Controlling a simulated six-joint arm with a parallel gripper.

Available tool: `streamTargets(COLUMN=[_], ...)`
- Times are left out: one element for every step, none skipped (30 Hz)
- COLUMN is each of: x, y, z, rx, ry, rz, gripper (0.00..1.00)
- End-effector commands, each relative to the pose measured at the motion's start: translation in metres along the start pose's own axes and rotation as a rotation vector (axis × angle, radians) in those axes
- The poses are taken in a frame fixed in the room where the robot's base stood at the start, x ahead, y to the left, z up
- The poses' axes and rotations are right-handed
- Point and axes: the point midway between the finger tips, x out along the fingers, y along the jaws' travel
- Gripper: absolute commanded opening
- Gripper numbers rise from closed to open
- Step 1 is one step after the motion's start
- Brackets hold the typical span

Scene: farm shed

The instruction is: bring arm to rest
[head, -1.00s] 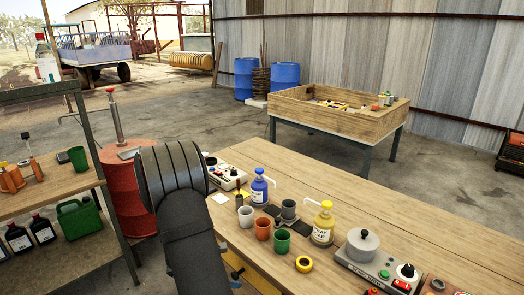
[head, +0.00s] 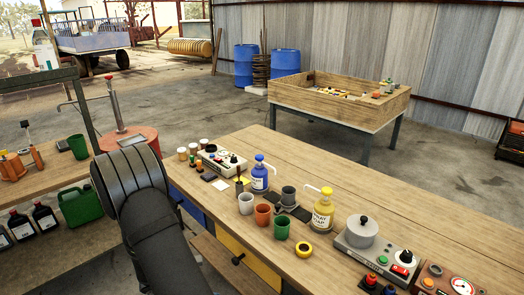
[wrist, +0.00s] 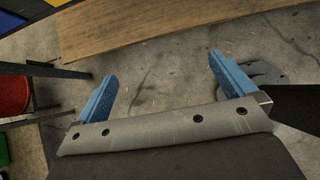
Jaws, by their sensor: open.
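My arm (head: 150,220) rises at the lower left of the head view, in front of the left end of the workbench. The gripper itself is not visible in the head view. In the wrist view my gripper (wrist: 163,68) shows two blue fingers spread wide apart, with nothing between them. Concrete floor (wrist: 160,75) lies beyond the fingers, and a wooden board or bench edge crosses the top of that view.
A shelf and red drum (head: 128,141) stand left.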

Motion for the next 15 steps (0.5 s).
streamTargets(x=[-0.006, -0.009, -0.013, -0.015, -0.018, -0.021, -0.025, -0.028, -0.032, -0.033, -0.035, -0.037, -0.038, -0.038, -0.039], y=[0.001, 0.001, 0.001, 0.001, 0.000, 0.001, 0.001, 0.001, 0.001, 0.001, 0.001, 0.001, 0.000, 0.000, 0.000], z=[-0.007, -0.011, -0.015, -0.018, -0.021, -0.023, -0.021, -0.021, -0.021, -0.021, -0.021, -0.021, -0.021, -0.021, -0.021], rx=[-0.003, -0.003, -0.003, -0.003, -0.003, -0.001, 0.000, 0.001, 0.001, 0.002, 0.001, 0.001, 0.000, 0.000, 0.000], ry=[0.000, 0.001, 0.001, 0.001, 0.001, 0.000, 0.000, 0.000, 0.000, 0.000, 0.000, 0.000, 0.000, 0.001, 0.001], rz=[0.002, 0.002, 0.003, 0.003, 0.002, 0.002, 0.003, 0.003, 0.001, 0.001, 0.002, 0.001, 0.001, 0.001, 0.000], gripper=[1.00, 1.00, 1.00, 1.00, 1.00, 1.00, 1.00, 1.00, 1.00, 1.00, 1.00, 1.00, 1.00, 1.00, 1.00])
